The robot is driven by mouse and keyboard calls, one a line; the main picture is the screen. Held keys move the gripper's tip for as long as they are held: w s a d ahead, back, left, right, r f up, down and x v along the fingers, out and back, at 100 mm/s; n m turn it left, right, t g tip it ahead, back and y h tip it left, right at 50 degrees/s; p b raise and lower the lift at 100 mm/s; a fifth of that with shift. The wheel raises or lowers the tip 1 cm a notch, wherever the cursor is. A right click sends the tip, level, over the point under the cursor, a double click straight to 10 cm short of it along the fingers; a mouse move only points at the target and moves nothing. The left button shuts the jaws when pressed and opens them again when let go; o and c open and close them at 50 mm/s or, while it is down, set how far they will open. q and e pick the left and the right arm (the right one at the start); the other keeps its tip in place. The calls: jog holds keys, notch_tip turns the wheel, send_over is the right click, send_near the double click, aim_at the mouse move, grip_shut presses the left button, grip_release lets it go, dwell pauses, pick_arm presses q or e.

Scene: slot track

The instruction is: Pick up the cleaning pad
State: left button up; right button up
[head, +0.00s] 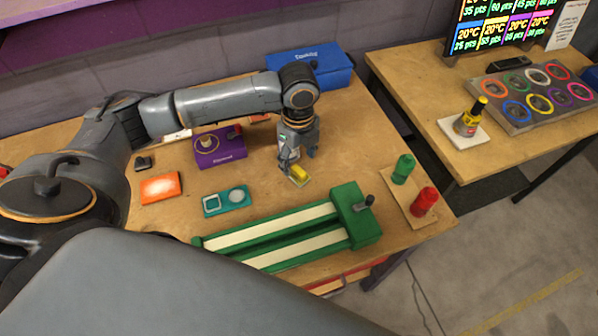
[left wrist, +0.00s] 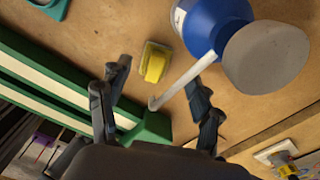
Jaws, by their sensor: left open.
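The cleaning pad appears to be the small yellow block (head: 300,172) on a pale backing, lying on the wooden table (head: 345,130). In the left wrist view the yellow block (left wrist: 155,66) lies ahead of the fingers, roughly between their lines. My left gripper (head: 297,158) points down just above and behind the block in the head view. Its fingers (left wrist: 160,88) are spread open with nothing held between them. My right gripper is not in view.
A blue bottle (left wrist: 205,20) with a pale tube stands close beside the pad. The green slot track (head: 275,233) lies in front, with a teal device (head: 226,200) to the left. Green (head: 403,168) and red (head: 424,201) bottles stand at right. A purple box (head: 219,149) is behind.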

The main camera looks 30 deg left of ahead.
aim_at(299, 170)
pick_arm(q)
jog(key=f, duration=0.3)
jog(key=shift+s+d+f+p, duration=0.2)
jog(key=shift+s+d+p, duration=0.1)
jog(key=shift+s, duration=0.1)
jog(key=shift+a+f, duration=0.1)
jog(key=shift+f, duration=0.2)
jog(key=c, duration=0.9)
jog(key=shift+c, duration=1)
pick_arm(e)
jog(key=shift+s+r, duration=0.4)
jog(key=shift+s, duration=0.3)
pick_arm(q)
jog(key=shift+r, duration=0.15)
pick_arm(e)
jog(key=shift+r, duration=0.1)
